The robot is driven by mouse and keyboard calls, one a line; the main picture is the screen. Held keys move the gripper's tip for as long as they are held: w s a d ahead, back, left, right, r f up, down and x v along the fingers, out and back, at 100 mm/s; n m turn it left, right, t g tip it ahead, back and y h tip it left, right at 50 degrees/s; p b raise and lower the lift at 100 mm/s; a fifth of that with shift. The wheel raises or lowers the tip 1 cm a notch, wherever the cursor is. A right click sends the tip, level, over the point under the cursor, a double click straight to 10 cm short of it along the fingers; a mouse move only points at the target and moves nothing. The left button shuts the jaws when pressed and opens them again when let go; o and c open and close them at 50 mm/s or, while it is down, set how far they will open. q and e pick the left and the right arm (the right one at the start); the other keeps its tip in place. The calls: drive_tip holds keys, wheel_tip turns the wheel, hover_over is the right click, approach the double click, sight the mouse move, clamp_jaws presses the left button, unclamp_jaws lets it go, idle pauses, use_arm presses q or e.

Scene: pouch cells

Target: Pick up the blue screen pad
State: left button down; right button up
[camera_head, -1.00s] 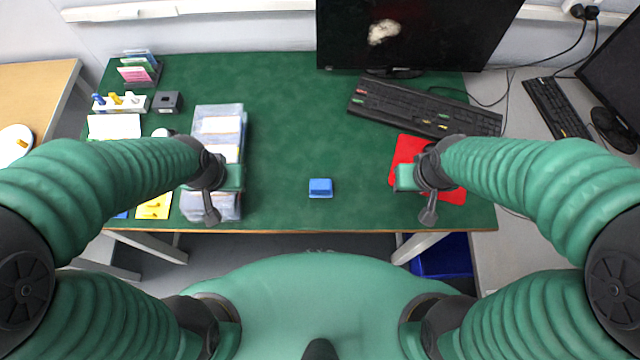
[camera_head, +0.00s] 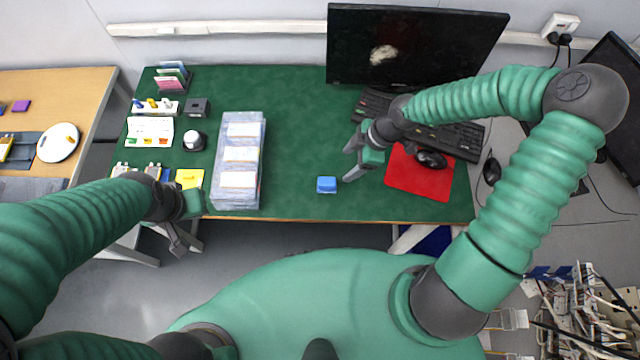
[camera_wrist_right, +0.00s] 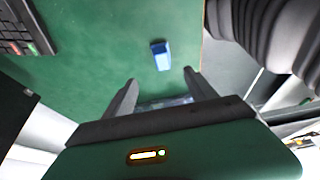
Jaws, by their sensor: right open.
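The blue screen pad (camera_head: 326,185) is a small blue block lying on the green table near its front edge. My right gripper (camera_head: 347,164) is open and empty, just to the right of the pad and apart from it. In the right wrist view the pad (camera_wrist_right: 161,55) lies beyond the open fingers (camera_wrist_right: 160,86), with bare table between. My left gripper (camera_head: 182,236) hangs off the front edge of the table at the left; whether its jaws are open is unclear.
A clear tray (camera_head: 222,180) with white stacks stands left of the pad. A red mat (camera_head: 405,180) with a black mouse (camera_head: 431,158) lies to the right. A keyboard (camera_head: 455,140) and monitor (camera_head: 420,45) are behind. The table between tray and pad is clear.

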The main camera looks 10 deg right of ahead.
sight(328, 181)
drive_tip(key=x, duration=0.8)
drive_tip(key=shift+w+f, duration=0.15)
drive_tip(key=shift+f, duration=0.15)
drive_tip(key=shift+a+f, duration=0.15)
drive_tip(key=shift+f, duration=0.1)
drive_tip(key=x, duration=0.5)
drive_tip(key=shift+s+a+r, duration=0.1)
drive_tip(key=shift+s+a, duration=0.1)
drive_tip(key=shift+a, duration=0.2)
use_arm(q)
drive_tip(key=shift+w+f, duration=0.3)
drive_tip(key=shift+w, duration=0.1)
use_arm(e)
drive_tip(key=shift+d, duration=0.1)
drive_tip(key=shift+c, duration=0.3)
drive_tip(key=c, duration=0.5)
use_arm(q)
drive_tip(key=shift+s, duration=0.15)
use_arm(e)
clamp_jaws()
